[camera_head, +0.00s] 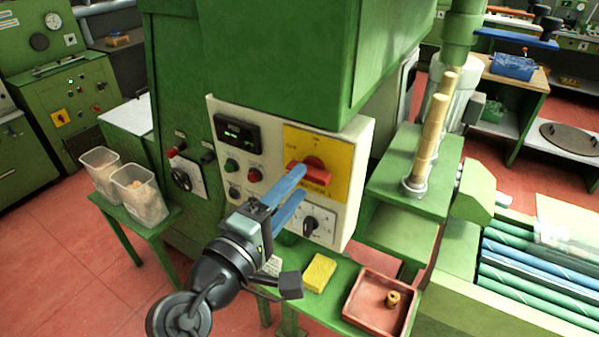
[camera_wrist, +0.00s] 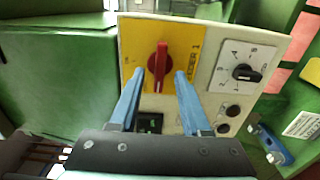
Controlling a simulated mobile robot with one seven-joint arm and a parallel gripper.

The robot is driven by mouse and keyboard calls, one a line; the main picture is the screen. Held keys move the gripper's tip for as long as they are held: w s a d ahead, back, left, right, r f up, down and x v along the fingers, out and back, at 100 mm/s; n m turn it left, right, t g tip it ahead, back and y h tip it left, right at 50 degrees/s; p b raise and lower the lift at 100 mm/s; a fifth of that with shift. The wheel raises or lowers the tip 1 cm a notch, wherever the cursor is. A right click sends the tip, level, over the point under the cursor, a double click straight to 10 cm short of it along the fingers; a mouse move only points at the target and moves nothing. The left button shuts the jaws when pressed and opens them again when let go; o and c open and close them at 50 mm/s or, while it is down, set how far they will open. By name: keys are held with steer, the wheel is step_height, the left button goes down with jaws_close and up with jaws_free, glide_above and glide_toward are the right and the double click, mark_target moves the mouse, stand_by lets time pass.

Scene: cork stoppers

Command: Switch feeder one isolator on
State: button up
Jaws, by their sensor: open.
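The feeder one isolator is a red rotary handle (camera_head: 316,173) on a yellow plate (camera_head: 331,150) at the upper right of the cream control panel. In the wrist view the red handle (camera_wrist: 158,64) lies lengthwise up and down the picture, and the yellow plate (camera_wrist: 190,45) reads "FEEDER 1". In the head view the handle runs roughly sideways; its position marks are too small to read. My gripper (camera_head: 301,180) is open in front of the handle. In the wrist view its blue fingertips (camera_wrist: 160,73) stand either side of the handle, with visible gaps.
A black selector knob (camera_wrist: 243,72) on a white dial is beside the yellow plate. The panel also has a display (camera_head: 238,131) and push buttons. Below are a yellow block (camera_head: 319,272) and a red tray (camera_head: 365,322). Tubs (camera_head: 140,196) stand at left.

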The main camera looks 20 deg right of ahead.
steer(key=shift+x, duration=1.05)
jaws_close()
